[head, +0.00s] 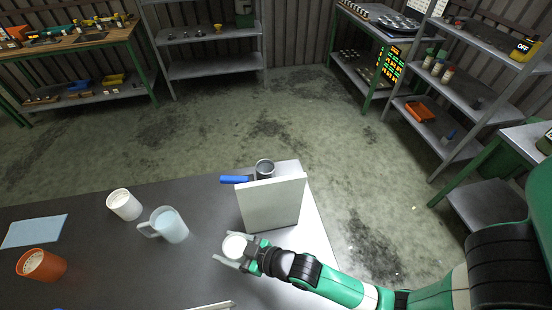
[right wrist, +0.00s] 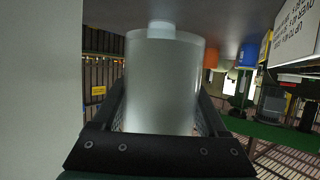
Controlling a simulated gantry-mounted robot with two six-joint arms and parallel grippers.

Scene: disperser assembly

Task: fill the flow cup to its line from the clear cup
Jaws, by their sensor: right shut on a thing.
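My right gripper (head: 238,250) is shut around a pale round cup (head: 235,245) low over the table's right part. In the right wrist view this cup (right wrist: 160,85) is a greyish-white cylinder between the fingers. I cannot tell whether it is the clear cup or how full it is. A see-through, bluish cup with a handle (head: 172,226) stands to its left. A grey metal cup (head: 265,168) with a blue handle (head: 235,180) is partly hidden behind a white upright panel (head: 270,205); it may be the flow cup. No fill line is readable. My left gripper is out of view.
A white cup (head: 124,204), an orange cup (head: 41,265) and a light blue cloth (head: 35,231) are on the left of the dark table (head: 110,270). A pale stick (head: 212,305) lies at the front edge. The panel stands close behind my right gripper.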

